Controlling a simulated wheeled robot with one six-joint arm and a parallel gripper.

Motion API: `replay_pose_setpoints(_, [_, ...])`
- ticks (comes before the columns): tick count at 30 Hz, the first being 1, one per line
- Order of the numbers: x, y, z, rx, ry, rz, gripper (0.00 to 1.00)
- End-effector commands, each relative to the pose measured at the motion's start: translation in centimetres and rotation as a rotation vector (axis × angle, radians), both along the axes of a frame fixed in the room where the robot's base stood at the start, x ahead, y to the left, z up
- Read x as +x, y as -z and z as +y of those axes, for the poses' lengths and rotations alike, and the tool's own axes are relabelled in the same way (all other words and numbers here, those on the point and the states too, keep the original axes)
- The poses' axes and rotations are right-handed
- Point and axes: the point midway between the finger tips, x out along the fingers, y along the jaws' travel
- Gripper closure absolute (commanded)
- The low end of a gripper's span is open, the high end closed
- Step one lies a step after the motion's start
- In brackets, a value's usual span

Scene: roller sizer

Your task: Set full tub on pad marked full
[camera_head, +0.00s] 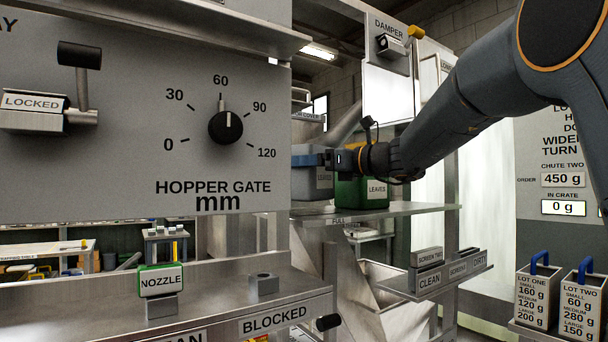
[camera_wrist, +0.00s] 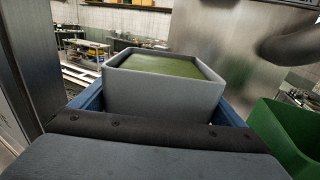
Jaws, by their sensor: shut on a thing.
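The pad surface is hidden, and I cannot tell whether the tub touches the shelf.
A green tub (camera_head: 362,192) labelled LEAVES stands right of the grey one, close by; the green tub (camera_wrist: 285,135) also shows in the wrist view. The hopper gate panel (camera_head: 150,130) is at left. A lower rack (camera_head: 440,275) has CLEAN and DIRTY labels. The shelf's right end is bare.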

Motion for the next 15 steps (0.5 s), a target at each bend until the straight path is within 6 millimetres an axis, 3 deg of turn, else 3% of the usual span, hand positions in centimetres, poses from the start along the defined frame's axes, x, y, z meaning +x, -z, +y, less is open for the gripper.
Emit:
replay_pose_setpoints(6, [0.0,2.5,0.0,0.001,0.001,0.002,0.33])
replay_pose_setpoints(15, [0.0,2.8,-0.1,0.000,0.001,-0.001,0.33])
